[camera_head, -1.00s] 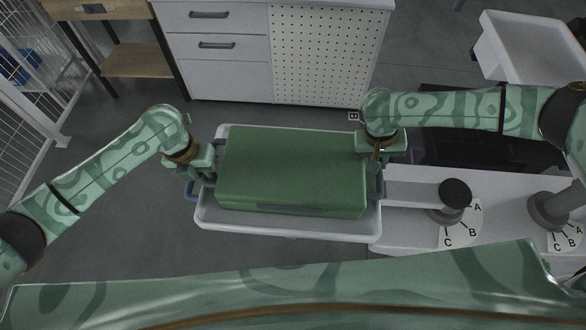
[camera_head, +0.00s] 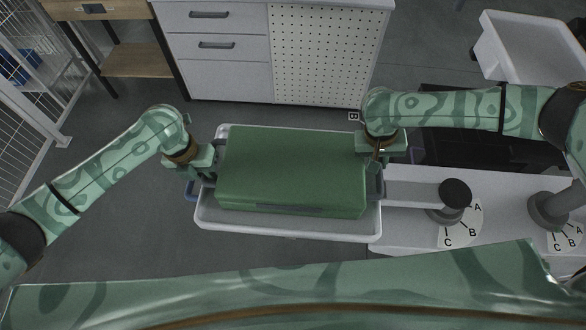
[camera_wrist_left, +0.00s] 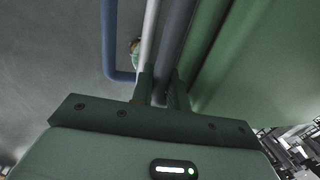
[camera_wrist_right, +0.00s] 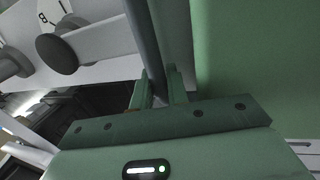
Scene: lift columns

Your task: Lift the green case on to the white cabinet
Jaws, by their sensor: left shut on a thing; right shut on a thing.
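The green case (camera_head: 290,170) lies flat over a white tray (camera_head: 290,227) in the middle of the head view. My left gripper (camera_head: 209,172) is shut on the dark handle at the case's left end; the left wrist view shows its fingers (camera_wrist_left: 158,92) around the bar. My right gripper (camera_head: 378,164) is shut on the handle at the right end, also seen in the right wrist view (camera_wrist_right: 160,88). The white cabinet (camera_head: 225,75), with drawers and a perforated door, stands behind the tray. Whether the case touches the tray is hidden.
A white unit with a dark knob (camera_head: 455,194) and lettered dials stands at the right. A white bin (camera_head: 515,50) is at the upper right. A wooden table (camera_head: 125,60) and a wire cage (camera_head: 30,110) are at the left. Grey floor shows between tray and cabinet.

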